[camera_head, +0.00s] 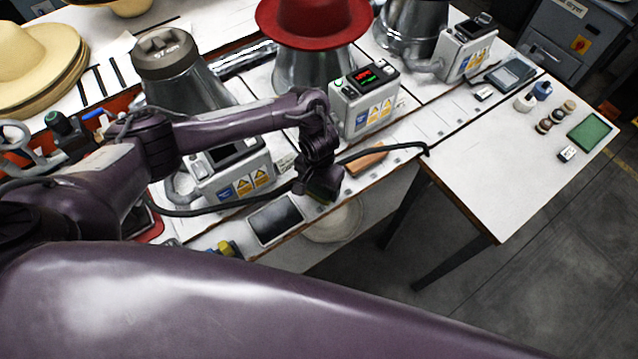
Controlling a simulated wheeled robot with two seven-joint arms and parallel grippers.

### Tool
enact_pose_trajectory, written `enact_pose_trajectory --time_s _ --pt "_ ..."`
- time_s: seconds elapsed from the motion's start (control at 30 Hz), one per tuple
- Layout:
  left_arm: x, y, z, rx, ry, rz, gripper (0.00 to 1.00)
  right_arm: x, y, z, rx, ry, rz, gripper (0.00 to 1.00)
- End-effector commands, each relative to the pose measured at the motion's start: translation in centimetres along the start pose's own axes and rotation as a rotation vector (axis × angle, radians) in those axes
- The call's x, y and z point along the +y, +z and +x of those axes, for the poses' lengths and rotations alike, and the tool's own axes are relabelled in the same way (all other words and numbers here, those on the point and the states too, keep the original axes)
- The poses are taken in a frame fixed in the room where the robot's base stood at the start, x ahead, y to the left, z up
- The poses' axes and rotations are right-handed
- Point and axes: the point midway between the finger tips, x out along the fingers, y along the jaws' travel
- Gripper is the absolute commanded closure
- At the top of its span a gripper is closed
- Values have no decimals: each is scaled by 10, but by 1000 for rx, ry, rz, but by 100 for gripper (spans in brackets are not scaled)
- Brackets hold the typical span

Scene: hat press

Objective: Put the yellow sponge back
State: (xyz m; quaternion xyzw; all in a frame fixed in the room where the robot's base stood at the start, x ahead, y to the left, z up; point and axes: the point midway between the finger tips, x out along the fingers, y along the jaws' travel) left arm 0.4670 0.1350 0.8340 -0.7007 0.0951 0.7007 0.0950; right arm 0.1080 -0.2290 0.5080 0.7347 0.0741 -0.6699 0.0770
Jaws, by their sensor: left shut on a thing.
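My left gripper (322,190) reaches in from the left and points down over the front edge of the bench, in front of the middle press. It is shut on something. My right gripper is not in view.
A tan block (366,160) lies right of the gripper, by a black cable. A dark tablet (275,220) lies left. A control box (365,103) and red hat (314,20) stand behind. The right table (500,170) has a green pad (590,132) and much free room.

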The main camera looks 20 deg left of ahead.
Motion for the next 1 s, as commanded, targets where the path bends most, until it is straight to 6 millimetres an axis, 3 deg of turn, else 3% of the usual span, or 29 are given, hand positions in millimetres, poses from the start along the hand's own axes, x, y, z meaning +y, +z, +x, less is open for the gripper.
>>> enact_pose_trajectory --time_s 0.03,0.07,0.13,0.4,0.53,0.67,0.9,1.0 --pt "0 0 2 -1 0 0 42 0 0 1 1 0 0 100" --pt "0 0 3 -1 0 0 23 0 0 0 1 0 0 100" --pt "0 0 2 -1 0 0 15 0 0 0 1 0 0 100" --pt "0 0 1 0 0 0 15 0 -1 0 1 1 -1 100" --pt "0 0 -9 1 1 1 15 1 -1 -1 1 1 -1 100" --pt "0 -1 -32 3 1 2 15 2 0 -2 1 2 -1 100" --pt "-1 -2 -91 5 -3 3 15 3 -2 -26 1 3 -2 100" --pt "-1 -1 -105 3 -3 2 15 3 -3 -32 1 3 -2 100"
